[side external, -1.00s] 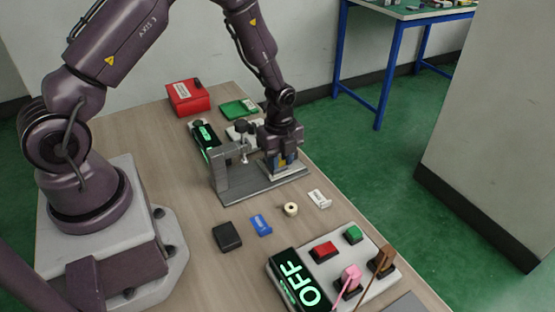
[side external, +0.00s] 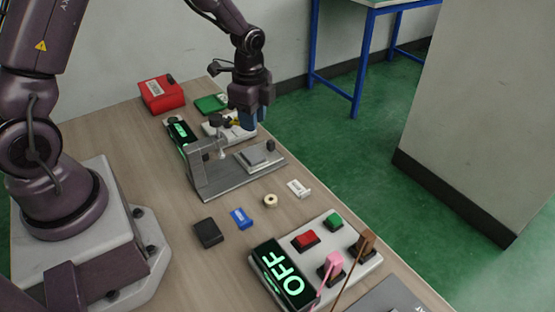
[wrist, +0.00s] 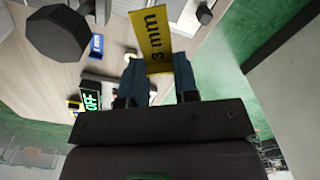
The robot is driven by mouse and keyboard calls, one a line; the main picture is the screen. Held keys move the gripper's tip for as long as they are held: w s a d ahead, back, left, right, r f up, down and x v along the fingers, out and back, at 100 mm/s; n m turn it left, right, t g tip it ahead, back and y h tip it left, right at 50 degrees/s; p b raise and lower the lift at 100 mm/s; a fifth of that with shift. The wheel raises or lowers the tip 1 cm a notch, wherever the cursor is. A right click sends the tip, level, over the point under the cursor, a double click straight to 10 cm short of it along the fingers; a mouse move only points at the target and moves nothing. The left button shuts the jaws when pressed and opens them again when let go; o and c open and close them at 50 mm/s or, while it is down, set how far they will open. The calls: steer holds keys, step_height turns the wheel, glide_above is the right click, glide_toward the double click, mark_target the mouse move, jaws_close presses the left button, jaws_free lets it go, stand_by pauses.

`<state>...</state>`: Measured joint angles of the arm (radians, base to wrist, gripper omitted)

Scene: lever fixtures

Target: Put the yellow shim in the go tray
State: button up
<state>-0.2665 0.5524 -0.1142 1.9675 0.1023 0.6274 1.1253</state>
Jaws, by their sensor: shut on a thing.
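The yellow shim (wrist: 152,35), marked "3 mm", is between the blue fingertips of my gripper (wrist: 157,72) in the wrist view. My gripper is shut on it. In the side view my gripper (side external: 248,117) is beyond the grey lever fixture (side external: 235,178), above a white item (side external: 240,133), and only a sliver of the shim (side external: 235,122) shows. A green tray-like box (side external: 211,103) lies just behind and left of my gripper. I cannot read any tray label, so I cannot tell which is the go tray.
A red box (side external: 162,93) stands at the back left. A lit display (side external: 180,130) is left of the fixture. Nearer are a black block (side external: 208,233), a blue item (side external: 241,218), a tape roll (side external: 270,201), a white item (side external: 299,188) and a switch panel with an OFF display (side external: 284,271).

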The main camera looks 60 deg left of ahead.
steer(key=s+d+r+n, duration=0.2)
steer(key=d+r+n, duration=0.4)
steer(key=r+n, duration=0.55)
steer(key=s+a+f+m, duration=0.1)
steer(key=s+a+m, duration=0.2)
steer(key=a+m, duration=0.85)
steer(key=s+a+m, duration=0.3)
steer(key=a+m, duration=0.3)
steer(key=a, duration=1)
glide_above(212, 109)
steer(key=f, duration=1.1)
steer(key=d+f, duration=0.1)
steer(key=f, duration=0.5)
steer(key=shift+s+f, duration=0.25)
steer(key=shift+s, duration=0.1)
steer(key=shift+w+a+f, duration=0.35)
steer(key=shift+a+f, duration=0.05)
steer(key=shift+f, duration=1.75)
